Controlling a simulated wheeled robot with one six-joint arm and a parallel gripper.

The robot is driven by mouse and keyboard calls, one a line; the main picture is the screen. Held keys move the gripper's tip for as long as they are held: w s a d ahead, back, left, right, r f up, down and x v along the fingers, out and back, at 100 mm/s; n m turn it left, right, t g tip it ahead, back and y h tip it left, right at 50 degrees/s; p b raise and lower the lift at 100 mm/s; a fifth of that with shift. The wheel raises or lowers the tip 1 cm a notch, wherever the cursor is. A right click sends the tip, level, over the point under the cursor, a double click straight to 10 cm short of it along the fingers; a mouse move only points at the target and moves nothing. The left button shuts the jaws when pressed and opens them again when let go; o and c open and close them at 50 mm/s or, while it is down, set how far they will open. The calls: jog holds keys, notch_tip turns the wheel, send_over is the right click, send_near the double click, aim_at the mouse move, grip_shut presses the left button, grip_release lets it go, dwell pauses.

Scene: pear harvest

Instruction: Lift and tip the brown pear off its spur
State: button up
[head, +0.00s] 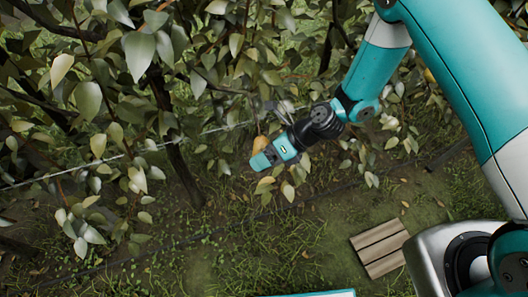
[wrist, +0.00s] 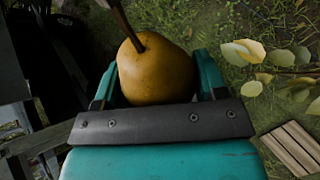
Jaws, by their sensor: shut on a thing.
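The brown pear (wrist: 155,72) sits between the two teal fingers of my gripper (wrist: 155,88) in the wrist view. My gripper is shut on it, with a finger at its left and right sides. A dark stem rises from the pear's top toward the upper edge of that view; where it meets the branch is out of frame. In the head view the pear (head: 259,143) shows as a small orange-brown patch beside my gripper (head: 262,160), partly hidden by it, low among the leaves.
A trellis wire (head: 215,130) runs close behind the gripper. A dark trunk (head: 180,165) stands to the left, with leafy branches around. A slatted wooden pallet (head: 380,248) lies on the grass at lower right and also shows in the wrist view (wrist: 294,148). Open grass lies below.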

jog(key=shift+r, duration=0.1)
dwell(0.3)
jog(key=shift+s+d+r+m+g+p, duration=0.1)
jog(key=shift+s+r+m+g+p, duration=0.4)
jog(key=shift+p, duration=0.6)
jog(key=shift+f, duration=0.2)
jog(key=s, duration=0.1)
jog(key=s+d, duration=0.1)
jog(key=s, duration=0.1)
jog(key=s+f, duration=0.1)
jog(key=shift+s+d+p, duration=0.2)
jog(key=shift+s+p, duration=0.1)
jog(key=shift+s, duration=0.05)
